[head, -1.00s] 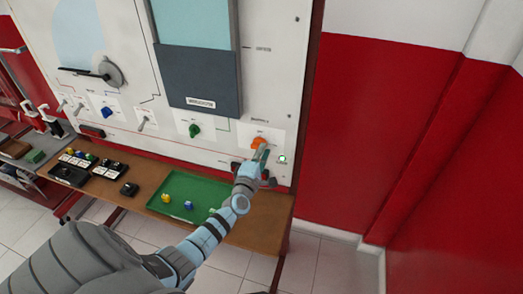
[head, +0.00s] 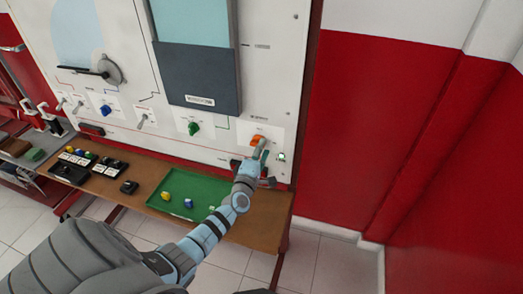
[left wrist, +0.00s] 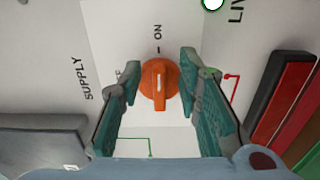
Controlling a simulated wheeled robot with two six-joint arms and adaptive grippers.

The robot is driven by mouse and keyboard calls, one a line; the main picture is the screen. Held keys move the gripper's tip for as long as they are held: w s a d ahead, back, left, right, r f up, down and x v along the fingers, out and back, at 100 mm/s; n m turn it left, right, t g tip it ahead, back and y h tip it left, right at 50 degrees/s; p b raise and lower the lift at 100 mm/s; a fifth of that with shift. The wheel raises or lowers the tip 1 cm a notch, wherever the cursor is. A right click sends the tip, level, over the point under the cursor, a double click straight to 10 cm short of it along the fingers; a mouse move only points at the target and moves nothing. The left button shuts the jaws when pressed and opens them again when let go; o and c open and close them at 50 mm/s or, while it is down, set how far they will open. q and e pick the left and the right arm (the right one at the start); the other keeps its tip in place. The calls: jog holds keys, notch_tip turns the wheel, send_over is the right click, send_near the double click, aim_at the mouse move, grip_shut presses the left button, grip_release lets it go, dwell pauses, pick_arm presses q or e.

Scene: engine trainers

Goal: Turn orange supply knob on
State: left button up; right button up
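The orange supply knob (head: 257,140) is on the white panel, above the green tray. In the left wrist view the orange knob (left wrist: 159,85) sits between my fingers, and its white line points up at the ON mark (left wrist: 158,39). My left gripper (head: 263,151) is at the panel in front of the knob. In the left wrist view my left gripper (left wrist: 160,80) is open, with a gap visible on both sides of the knob. The lamp (head: 281,156) beside the knob looks pale with a green rim. My right gripper is not in view.
A green knob (head: 194,128) and a blue knob (head: 106,111) are further left on the panel. A green tray (head: 190,178) with small coloured parts lies on the wooden shelf (head: 262,222) below. A red handle-like part (left wrist: 286,100) is close to my right finger in the wrist view.

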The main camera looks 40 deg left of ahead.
pick_arm(q)
jog(key=v, duration=1.2)
jog(key=shift+w, duration=0.1)
